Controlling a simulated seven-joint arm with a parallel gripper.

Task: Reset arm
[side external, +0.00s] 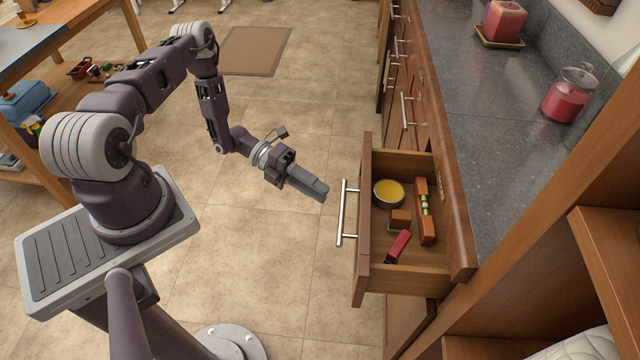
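My gripper (318,191) is at the end of my arm, in the air over the tiled floor. It points right, toward the open drawer, and is apart from the drawer's handle. The fingers look close together, but whether they are open or shut is too small to tell. I see nothing held in it. My arm is bent, with its elbow raised and its forearm reaching right and down.
An open wooden drawer (408,284) with a metal handle (342,212) juts out right of my gripper. The grey counter (490,140) is behind. Floor around my gripper is clear.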

